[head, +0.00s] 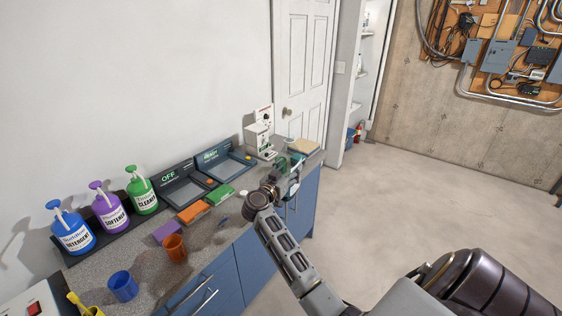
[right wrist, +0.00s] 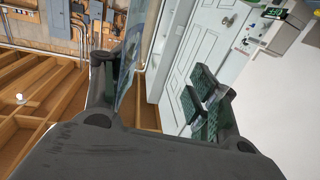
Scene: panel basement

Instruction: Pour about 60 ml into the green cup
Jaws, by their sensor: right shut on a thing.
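My right gripper (head: 284,174) is over the far right end of the counter, shut on a clear, pale container (head: 294,187). The container is small and partly hidden in the head view. In the right wrist view my right gripper (right wrist: 165,85) shows its dark fingers, and a see-through bluish wall (right wrist: 132,55) stands by the left finger. I cannot make out any liquid level. No green cup shows clearly; green patches by the gripper may be finger pads or a cup. An orange cup (head: 175,248) and a blue cup (head: 123,286) stand upright at the near left. My left gripper is out of view.
Blue (head: 73,232), purple (head: 108,210) and green (head: 141,193) pump bottles stand along the wall. Two dark panels (head: 182,184), colored sponges (head: 193,212) and a white dispenser (head: 259,139) are on the counter (head: 215,232). The floor to the right is clear.

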